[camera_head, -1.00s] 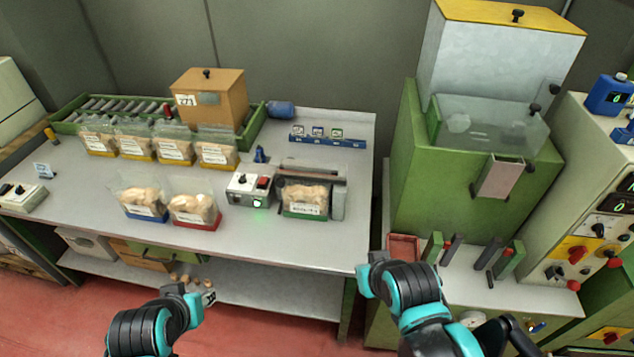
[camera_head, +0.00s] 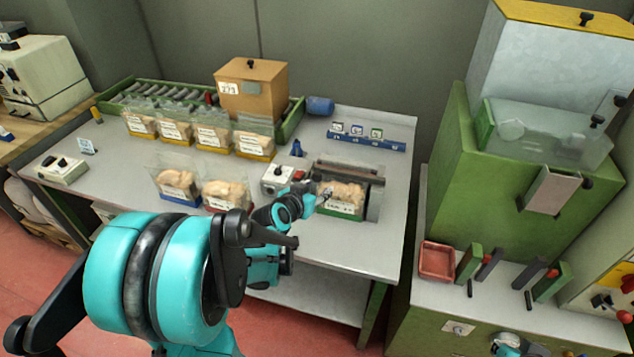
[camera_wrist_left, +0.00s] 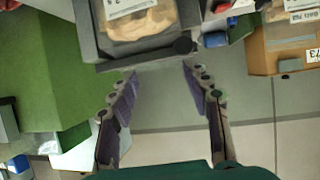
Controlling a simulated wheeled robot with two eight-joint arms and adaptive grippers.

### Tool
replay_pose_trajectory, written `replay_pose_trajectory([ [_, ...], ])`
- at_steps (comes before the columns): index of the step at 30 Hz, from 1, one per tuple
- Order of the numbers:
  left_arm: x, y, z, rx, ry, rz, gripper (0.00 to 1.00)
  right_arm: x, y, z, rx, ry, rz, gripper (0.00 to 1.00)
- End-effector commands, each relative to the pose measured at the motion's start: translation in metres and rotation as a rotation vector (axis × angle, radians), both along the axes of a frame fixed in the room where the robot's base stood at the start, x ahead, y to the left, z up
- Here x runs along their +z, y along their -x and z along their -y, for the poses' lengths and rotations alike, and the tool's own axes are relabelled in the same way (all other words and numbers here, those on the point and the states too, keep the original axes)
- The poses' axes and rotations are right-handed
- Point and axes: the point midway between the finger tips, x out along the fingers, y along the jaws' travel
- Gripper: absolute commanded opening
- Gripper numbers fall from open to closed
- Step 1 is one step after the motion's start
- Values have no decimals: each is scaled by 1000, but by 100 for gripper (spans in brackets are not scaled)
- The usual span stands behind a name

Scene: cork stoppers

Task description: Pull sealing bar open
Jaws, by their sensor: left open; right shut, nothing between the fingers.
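The bag sealer stands on the bench, with its dark sealing bar (camera_head: 348,168) along the back, above a clear bag of corks (camera_head: 342,196) on a green base. My left gripper (camera_head: 316,196) is in front of the sealer's left part, beside the control box (camera_head: 277,179), which it partly hides. In the left wrist view the open, empty fingers (camera_wrist_left: 160,72) point at a dark grey bar (camera_wrist_left: 145,59) with a round black knob (camera_wrist_left: 183,46) at one end. I see no finger contact with it.
Several filled bags (camera_head: 212,138) and an orange box (camera_head: 252,90) stand at the back left. Two more bags (camera_head: 223,193) stand left of the sealer. A blue rack (camera_head: 366,142) lies behind it. A green machine (camera_head: 545,200) stands right, beyond a gap.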

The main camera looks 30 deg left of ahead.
Motion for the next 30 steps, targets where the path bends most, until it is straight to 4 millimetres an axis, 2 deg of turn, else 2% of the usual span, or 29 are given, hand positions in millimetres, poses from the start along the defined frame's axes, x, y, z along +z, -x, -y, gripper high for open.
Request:
replay_pose_trajectory([
  [1,-7,-4,-15,20,-7,21,48,-3,0,0,0,0,0,0],
  [3,-11,-6,-27,37,-18,42,48,-4,0,0,0,0,0,0],
  [6,-16,-10,-36,49,-25,58,48,-6,0,0,0,0,0,0],
  [10,-22,-22,-40,50,-27,63,48,-10,0,0,0,0,0,0],
  [21,-43,-72,-47,51,-26,61,48,-27,0,0,0,0,0,0],
  [30,-45,-80,-48,50,-27,61,48,-28,0,0,0,0,0,0],
])
